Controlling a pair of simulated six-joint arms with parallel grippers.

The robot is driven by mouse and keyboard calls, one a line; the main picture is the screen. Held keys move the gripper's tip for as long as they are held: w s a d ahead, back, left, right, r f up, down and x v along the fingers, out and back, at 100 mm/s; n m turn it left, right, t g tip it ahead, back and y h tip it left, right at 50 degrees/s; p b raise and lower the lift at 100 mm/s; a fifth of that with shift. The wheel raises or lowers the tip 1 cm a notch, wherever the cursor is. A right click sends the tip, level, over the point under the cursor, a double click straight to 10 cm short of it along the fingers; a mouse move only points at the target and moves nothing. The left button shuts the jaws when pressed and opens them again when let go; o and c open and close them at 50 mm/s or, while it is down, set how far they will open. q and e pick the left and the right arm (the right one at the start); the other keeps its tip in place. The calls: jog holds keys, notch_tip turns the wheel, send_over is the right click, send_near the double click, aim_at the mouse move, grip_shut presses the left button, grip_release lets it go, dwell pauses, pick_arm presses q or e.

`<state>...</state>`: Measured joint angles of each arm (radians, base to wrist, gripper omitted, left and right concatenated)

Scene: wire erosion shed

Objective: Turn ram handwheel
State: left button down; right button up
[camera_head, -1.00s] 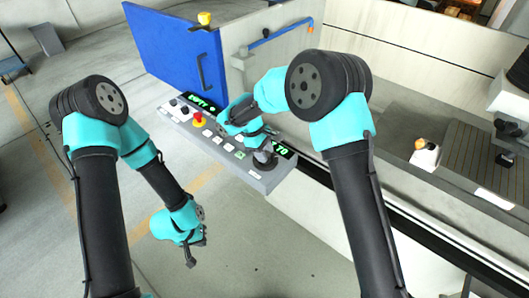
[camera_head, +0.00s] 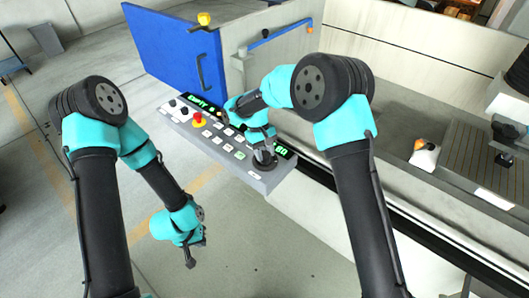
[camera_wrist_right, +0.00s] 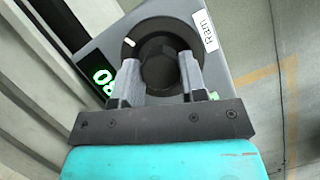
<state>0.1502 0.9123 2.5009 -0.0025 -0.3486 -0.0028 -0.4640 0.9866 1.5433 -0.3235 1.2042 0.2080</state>
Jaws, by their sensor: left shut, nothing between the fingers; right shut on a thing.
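The ram handwheel is a dark round knob (camera_wrist_right: 160,68) on the grey control panel, beside a white "Ram" label (camera_wrist_right: 206,32) in the right wrist view. In the head view the handwheel (camera_head: 264,161) sits at the panel's near right end. My right gripper (camera_wrist_right: 160,80) is shut on the handwheel's knob, one finger on each side; in the head view my right gripper (camera_head: 264,146) comes down on it from above. My left gripper (camera_head: 190,263) is shut and empty, hanging low over the floor, apart from the panel.
The control panel (camera_head: 188,122) carries a red emergency button (camera_head: 198,118), several push buttons and green displays. A blue door (camera_head: 170,45) stands behind it. The machine tank (camera_head: 400,125) is at right. Floor is free around my left gripper.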

jog(key=o, duration=0.9)
jog(key=shift+r, duration=0.1)
jog(key=v, duration=1.7)
jog(key=shift+r, duration=0.1)
